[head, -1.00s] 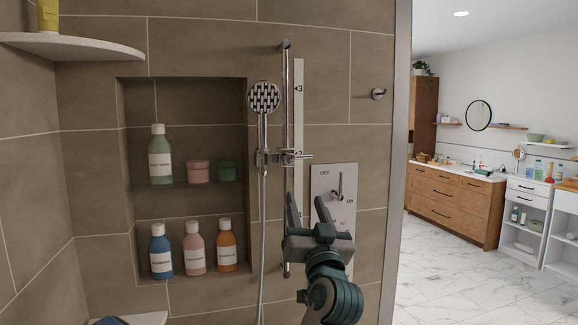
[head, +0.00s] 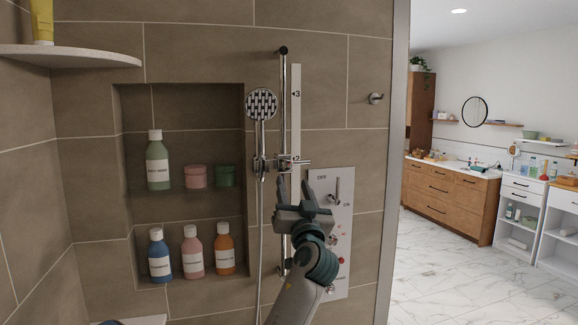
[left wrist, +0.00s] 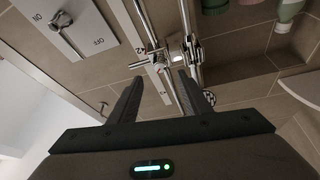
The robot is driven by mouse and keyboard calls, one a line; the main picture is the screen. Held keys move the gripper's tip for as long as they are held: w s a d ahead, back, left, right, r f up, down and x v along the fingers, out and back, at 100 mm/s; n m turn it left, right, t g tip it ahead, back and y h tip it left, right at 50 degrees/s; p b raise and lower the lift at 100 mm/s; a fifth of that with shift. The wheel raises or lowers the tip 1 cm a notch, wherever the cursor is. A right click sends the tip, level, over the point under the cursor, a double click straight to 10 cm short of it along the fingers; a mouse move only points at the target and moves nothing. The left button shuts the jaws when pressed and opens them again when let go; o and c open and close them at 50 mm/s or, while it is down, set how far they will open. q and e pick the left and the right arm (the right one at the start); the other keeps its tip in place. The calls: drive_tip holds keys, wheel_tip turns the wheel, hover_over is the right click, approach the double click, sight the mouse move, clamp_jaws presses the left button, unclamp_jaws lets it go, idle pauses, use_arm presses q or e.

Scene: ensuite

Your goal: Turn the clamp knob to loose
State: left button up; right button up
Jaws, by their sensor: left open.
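The clamp (head: 284,164) sits on the vertical chrome slide rail (head: 284,100), level with the 2 mark on the pale scale strip (head: 296,110). Its knob (head: 302,162) has a bar lying about level, sticking out to the right. The hand shower (head: 261,104) hangs just left of the rail. My left gripper (head: 293,187) is open and empty, just below the clamp, fingers pointing up. In the left wrist view the clamp (left wrist: 178,58) lies just beyond the open fingertips (left wrist: 160,80), apart from them as far as I can tell. My right gripper is not in view.
A white control panel (head: 345,190) with a lever (head: 336,192) is close right of my left gripper. The hose (head: 261,220) hangs to the left. A wall niche (head: 190,108) holds several bottles and jars. A hook (head: 376,98) is on the wall at right.

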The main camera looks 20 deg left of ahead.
sight(288, 167)
use_arm(q)
drive_tip(key=p+x, duration=0.2)
drive_tip(key=x, duration=0.3)
drive_tip(key=shift+w+a+r, duration=0.2)
drive_tip(key=shift+w, duration=0.05)
drive_tip(key=shift+w+a+r, duration=0.2)
drive_tip(key=shift+w+a, duration=0.1)
drive_tip(key=shift+w, duration=0.35)
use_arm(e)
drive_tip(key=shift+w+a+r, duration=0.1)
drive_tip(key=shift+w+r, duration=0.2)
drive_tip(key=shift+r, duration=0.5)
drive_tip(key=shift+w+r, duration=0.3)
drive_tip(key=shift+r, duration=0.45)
use_arm(q)
drive_tip(key=shift+c, duration=0.6)
drive_tip(key=c, duration=0.9)
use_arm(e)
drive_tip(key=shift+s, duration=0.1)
